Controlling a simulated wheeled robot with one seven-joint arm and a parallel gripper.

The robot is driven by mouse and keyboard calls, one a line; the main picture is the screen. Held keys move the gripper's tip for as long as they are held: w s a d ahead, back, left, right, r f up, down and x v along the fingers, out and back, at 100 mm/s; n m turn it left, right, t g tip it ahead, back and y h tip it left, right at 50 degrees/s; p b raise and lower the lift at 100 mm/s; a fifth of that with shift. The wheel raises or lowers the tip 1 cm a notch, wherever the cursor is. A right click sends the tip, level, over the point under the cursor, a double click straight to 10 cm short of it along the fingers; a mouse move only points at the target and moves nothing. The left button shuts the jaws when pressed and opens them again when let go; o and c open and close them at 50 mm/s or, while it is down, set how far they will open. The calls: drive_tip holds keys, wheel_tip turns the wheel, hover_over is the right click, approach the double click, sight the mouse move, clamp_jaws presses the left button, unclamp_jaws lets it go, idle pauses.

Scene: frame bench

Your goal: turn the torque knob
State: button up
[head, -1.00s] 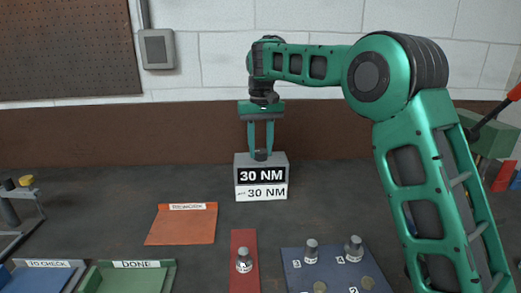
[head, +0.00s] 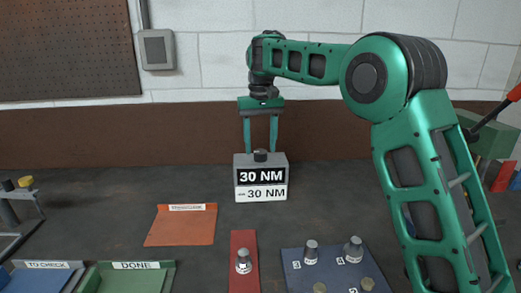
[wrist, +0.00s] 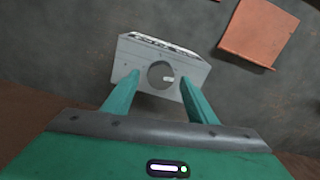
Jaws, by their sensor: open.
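The torque knob (head: 261,156) is a dark round knob on top of a grey box (head: 279,179). The box front reads "30 NM" on a black display and "30 NM" again on a white label below it. My gripper (head: 261,148) is open above the box, with one finger to each side of the knob and no contact visible. In the wrist view the knob (wrist: 160,75) shows as a dark disc with a pale mark at its right, between the spread fingertips of my gripper (wrist: 162,92). The grey box also shows there (wrist: 125,65).
An orange mat (head: 183,226) lies left of the box. In front are a red strip (head: 244,275) with a fitting, a blue mat (head: 295,265) with several fittings, a green "DONE" tray (head: 125,278) and a blue "TO CHECK" tray (head: 45,275). The bench around the box is clear.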

sight(261, 151)
wheel_tip(261, 151, up, 9)
drive_tip(key=shift+r, duration=0.15)
idle(0.5)
